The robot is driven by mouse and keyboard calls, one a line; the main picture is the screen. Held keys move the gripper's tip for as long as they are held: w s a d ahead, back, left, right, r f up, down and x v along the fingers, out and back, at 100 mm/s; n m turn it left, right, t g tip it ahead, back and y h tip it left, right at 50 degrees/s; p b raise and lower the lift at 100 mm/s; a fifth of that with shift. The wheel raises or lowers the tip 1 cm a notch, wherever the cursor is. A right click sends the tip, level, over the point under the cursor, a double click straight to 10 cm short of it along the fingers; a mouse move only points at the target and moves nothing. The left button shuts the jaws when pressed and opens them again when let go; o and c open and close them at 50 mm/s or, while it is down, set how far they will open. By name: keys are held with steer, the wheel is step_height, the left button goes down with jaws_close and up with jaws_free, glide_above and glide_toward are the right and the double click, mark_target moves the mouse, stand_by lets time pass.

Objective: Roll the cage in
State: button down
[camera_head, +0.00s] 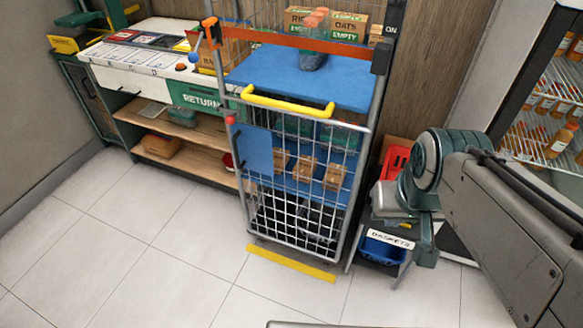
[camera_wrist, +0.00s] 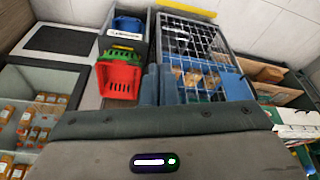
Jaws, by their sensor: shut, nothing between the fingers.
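The roll cage (camera_head: 300,190) stands upright in the middle of the head view, with wire mesh sides, blue shelves and a yellow handle (camera_head: 287,102) across its front. An orange bar (camera_head: 300,42) crosses it higher up. Small brown boxes sit on a lower shelf; cartons marked oats stand on the top one. The cage (camera_wrist: 195,45) also shows in the wrist view, beyond the fingers. My gripper (camera_wrist: 158,84) is shut and empty. In the head view it hangs to the right of the cage, in front of the basket stand, apart from the handle.
A yellow floor strip (camera_head: 290,263) lies before the cage. A returns counter (camera_head: 180,75) stands left. Red (camera_wrist: 119,77) and blue (camera_head: 381,249) baskets are stacked right of the cage. A bottle fridge (camera_head: 545,100) is far right. The tiled floor in front is clear.

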mark_target(287, 108)
stand_by(0.3)
